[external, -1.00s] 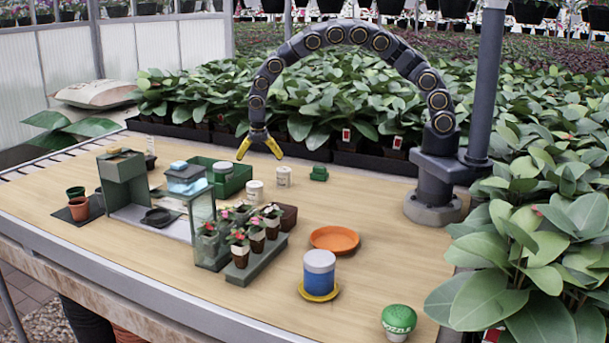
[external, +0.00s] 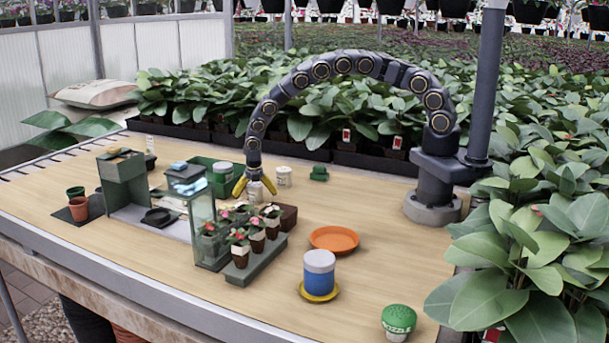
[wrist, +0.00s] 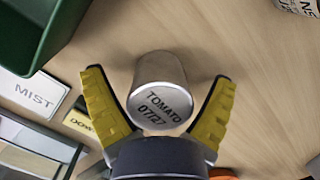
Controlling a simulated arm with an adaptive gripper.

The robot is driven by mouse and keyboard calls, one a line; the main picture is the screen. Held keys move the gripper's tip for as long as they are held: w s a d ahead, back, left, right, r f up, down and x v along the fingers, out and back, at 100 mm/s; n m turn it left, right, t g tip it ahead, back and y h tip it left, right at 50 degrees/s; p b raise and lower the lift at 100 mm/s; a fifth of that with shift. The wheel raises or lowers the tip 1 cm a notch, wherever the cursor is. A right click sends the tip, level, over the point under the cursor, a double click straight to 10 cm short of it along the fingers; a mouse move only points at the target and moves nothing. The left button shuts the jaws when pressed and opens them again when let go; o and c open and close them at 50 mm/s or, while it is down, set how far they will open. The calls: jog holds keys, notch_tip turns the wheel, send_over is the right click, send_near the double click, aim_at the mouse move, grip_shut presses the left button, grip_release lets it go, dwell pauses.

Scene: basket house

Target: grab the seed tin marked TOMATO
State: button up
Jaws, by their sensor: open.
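The seed tin marked TOMATO (wrist: 162,90) stands on the wooden bench, a pale cylinder with dark lettering and 07/27 on its lid. In the external view the tin (external: 254,190) is partly hidden by my gripper (external: 254,187). In the wrist view my open yellow fingers (wrist: 158,108) lie on either side of the tin, with a visible gap to each finger. No grip on it shows.
A second pale tin (external: 284,176) stands to the right, also at the wrist view's top right corner (wrist: 300,5). A green bin (external: 236,172) is close on the left. A planter of potted flowers (external: 243,262) stands in front. An orange saucer (external: 334,240) lies farther right.

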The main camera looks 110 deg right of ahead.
jog(key=c, duration=1.2)
jog(key=shift+r, duration=0.1)
